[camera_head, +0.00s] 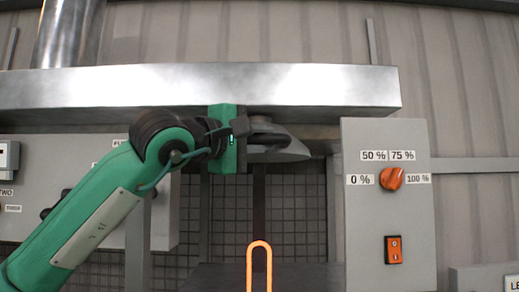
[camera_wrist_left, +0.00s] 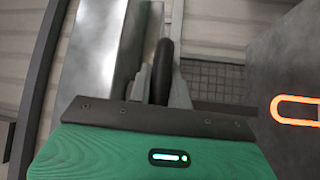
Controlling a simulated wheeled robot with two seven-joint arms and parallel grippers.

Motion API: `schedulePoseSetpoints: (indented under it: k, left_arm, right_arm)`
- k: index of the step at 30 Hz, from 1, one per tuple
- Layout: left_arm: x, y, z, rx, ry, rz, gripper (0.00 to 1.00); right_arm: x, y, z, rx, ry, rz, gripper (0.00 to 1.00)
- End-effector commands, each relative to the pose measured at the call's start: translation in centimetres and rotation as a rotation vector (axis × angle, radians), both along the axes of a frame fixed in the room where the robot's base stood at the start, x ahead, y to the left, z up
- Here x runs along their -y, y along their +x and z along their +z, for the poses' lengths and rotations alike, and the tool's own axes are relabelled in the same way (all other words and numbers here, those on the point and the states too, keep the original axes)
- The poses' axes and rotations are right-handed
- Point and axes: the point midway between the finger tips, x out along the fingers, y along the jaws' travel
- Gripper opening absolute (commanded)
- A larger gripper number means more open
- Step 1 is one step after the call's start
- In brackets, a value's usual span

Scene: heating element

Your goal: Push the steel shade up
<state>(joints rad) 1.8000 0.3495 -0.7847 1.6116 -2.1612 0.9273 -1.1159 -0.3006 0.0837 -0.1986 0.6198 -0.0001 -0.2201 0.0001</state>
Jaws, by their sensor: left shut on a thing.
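The steel shade (camera_head: 330,88) is a long shiny metal hood across the upper part of the head view, wide and roughly level. It also shows as a bright slanted band in the left wrist view (camera_wrist_left: 92,55). A dark rounded handle (camera_wrist_left: 163,66) stands at its edge. My left gripper (camera_head: 285,148) is just under the shade's front edge, its grey fingers around the handle. In the left wrist view the fingers (camera_wrist_left: 160,88) sit on both sides of the handle and are shut on it. The green gripper body hides part of the shade's underside. My right gripper is not in view.
A glowing orange heating element (camera_head: 258,262) stands below the gripper, before a dark tiled wall. A grey control box (camera_head: 380,240) with an orange dial (camera_head: 392,178) and an orange switch (camera_head: 393,249) is on the right. A steel pipe (camera_head: 68,35) rises at upper left.

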Motion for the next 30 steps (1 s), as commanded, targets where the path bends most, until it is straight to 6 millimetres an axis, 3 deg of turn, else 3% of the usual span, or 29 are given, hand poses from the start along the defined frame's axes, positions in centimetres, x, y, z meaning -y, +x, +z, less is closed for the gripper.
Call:
schedulePoseSetpoints:
  k: [5, 6, 9, 20, 30]
  left_arm:
    - [-0.4, -0.2, 0.9, 0.015, -0.013, 0.002, 0.00]
    - [-0.4, -0.2, 0.9, 0.016, -0.013, 0.001, 0.22]
    - [-0.4, -0.2, 0.9, 0.015, -0.013, 0.002, 0.41]
    - [-0.5, -0.4, 0.3, 0.011, -0.008, 0.000, 0.41]
    - [-5.1, -4.9, -0.9, 0.013, -0.009, 0.003, 0.41]
  right_arm:
    - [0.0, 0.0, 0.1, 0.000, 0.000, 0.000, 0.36]
    - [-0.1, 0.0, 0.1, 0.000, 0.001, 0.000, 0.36]
    - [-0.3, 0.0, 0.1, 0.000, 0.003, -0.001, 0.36]
    - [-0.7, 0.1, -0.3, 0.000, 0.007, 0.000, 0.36]
    - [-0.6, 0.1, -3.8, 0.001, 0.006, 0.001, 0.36]
